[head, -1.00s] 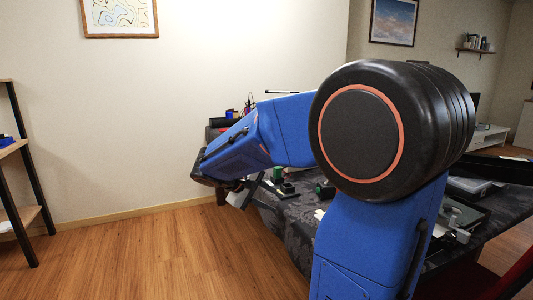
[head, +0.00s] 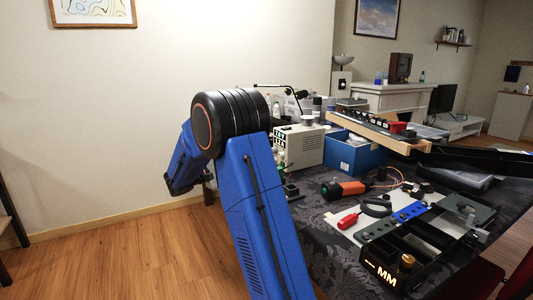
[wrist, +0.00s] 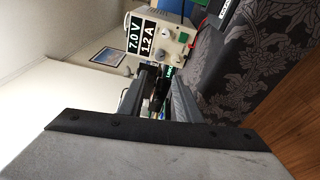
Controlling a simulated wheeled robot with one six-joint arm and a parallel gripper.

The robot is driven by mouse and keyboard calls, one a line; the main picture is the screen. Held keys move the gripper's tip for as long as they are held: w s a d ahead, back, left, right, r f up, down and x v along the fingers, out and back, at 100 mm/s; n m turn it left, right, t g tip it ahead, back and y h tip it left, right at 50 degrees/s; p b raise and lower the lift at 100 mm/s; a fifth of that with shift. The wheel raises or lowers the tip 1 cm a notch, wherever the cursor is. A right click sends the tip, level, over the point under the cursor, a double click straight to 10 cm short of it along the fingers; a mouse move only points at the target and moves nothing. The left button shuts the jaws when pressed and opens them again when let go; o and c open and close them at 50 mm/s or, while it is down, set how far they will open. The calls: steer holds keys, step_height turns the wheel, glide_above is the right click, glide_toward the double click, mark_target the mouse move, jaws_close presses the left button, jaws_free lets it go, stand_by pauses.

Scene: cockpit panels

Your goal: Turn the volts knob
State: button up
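The cream power supply (head: 307,146) stands on the table just right of my arm in the head view. In the wrist view the power supply (wrist: 172,24) is turned on its side, its display (wrist: 141,34) reading 7.0 V and 1.2 A.
A blue bin (head: 352,155) and a wooden-edged panel (head: 375,132) stand right of the supply. Bottles stand behind the supply. Floor left of the table is clear.

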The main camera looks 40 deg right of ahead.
mark_target(272, 151)
steer(key=d, duration=1.7)
steer(key=shift+s+d+r, duration=0.1)
steer(key=shift+s+r, duration=0.05)
steer(key=shift+s, duration=0.15)
steer(key=c, duration=0.8)
